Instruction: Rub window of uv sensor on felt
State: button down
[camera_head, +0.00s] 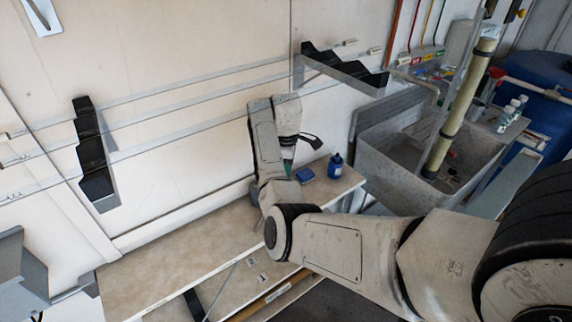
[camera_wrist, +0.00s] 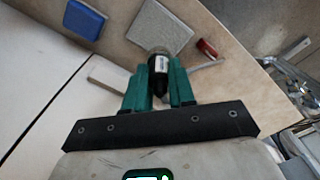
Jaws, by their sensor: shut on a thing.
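My gripper (camera_wrist: 159,72) has green fingers shut on the uv sensor (camera_wrist: 158,84), a dark cylinder with a white label, in the wrist view. The sensor's far end looks pale or metallic; its window cannot be made out. A flat grey square pad with a pale rim (camera_wrist: 158,25), possibly the felt, lies just beyond the sensor's end. I cannot tell whether they touch, but a gap seems to show. In the head view my gripper (camera_head: 288,167) points down over the bench, and the sensor is not clearly visible there.
A blue block-like item (camera_wrist: 84,18) lies left of the pad, and a small red item (camera_wrist: 207,48) lies right. The head view shows a blue pad (camera_head: 305,174) and a blue bottle (camera_head: 336,166) on the bench (camera_head: 180,262). A grey sink (camera_head: 388,165) stands at right.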

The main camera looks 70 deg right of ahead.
jog(key=shift+f+b, duration=1)
jog(key=shift+f, duration=1.8)
jog(key=shift+f, duration=0.6)
jog(key=shift+s+d, duration=0.1)
jog(key=shift+s+d, duration=0.55)
jog(key=shift+d, duration=0.3)
jog(key=shift+w+a, duration=0.1)
jog(key=shift+a, duration=0.05)
jog(key=shift+w+a+p, duration=0.55)
jog(key=shift+a+p, duration=0.05)
jog(key=shift+a, duration=0.3)
jog(key=shift+w+a+p, duration=0.5)
jog(key=shift+a+p, duration=0.05)
jog(key=shift+a, duration=0.3)
jog(key=shift+f, duration=0.1)
jog(key=shift+s+d, duration=0.1)
jog(key=shift+s+d+f, duration=0.1)
jog(key=shift+s+d, duration=0.45)
jog(key=shift+d, duration=0.3)
jog(key=shift+s+d, duration=0.55)
jog(key=shift+d, duration=0.3)
